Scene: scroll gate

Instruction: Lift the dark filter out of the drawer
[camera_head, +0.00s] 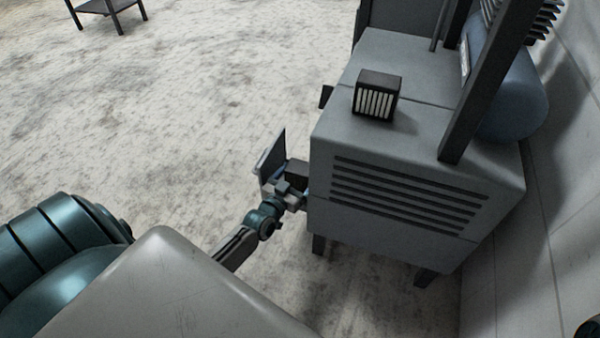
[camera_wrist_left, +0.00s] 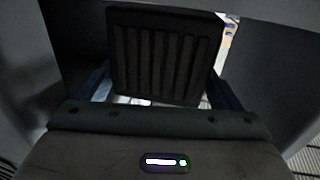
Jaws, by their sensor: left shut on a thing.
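The dark filter (camera_wrist_left: 165,55), a black ribbed block, fills the upper middle of the left wrist view. My left gripper (camera_wrist_left: 160,92) is shut on it, with a bluish finger on each side. In the head view, my left gripper (camera_head: 290,190) is at the left side of the grey cabinet, beside an upright grey panel (camera_head: 270,158) that looks like the drawer's front. A dark block (camera_head: 297,170) shows between panel and cabinet; I cannot tell whether it is the filter or part of the drawer. The drawer's inside is hidden in the head view.
The grey cabinet (camera_head: 335,215) has vent slots and short legs. A dark-framed filter with pale pleats (camera_head: 376,96) stands on its top. A dark post (camera_head: 485,85) and a blue-grey tank (camera_head: 512,95) are at the right, near the wall.

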